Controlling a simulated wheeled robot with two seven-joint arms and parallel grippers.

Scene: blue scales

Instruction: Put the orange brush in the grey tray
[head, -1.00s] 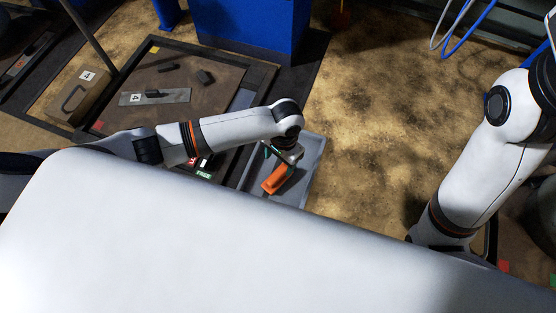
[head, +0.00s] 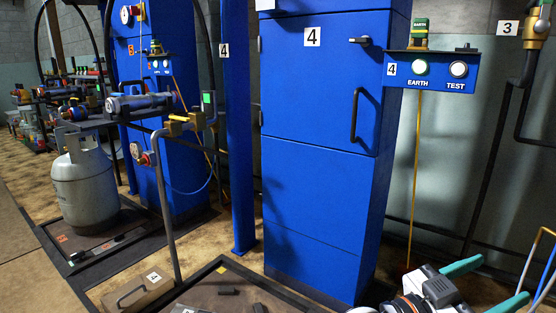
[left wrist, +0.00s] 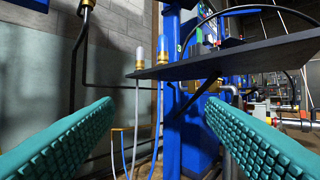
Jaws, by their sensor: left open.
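My left gripper (head: 502,280) is raised at the lower right of the head view, with its two teal fingers spread apart. In the left wrist view the same open gripper (left wrist: 160,104) has nothing between its fingers. Neither the orange brush nor the grey tray shows in any view now. A second ago the head view showed the brush at the grey tray, under the left gripper. My right gripper is not in view.
A tall blue cabinet (head: 310,190) stands ahead, beside a blue post (head: 238,140) and a blue EARTH/TEST box (head: 437,70). A grey gas cylinder (head: 85,185) stands at left. A dark flat shelf (left wrist: 235,60) crosses the upper left wrist view. A handled box (head: 138,293) is low.

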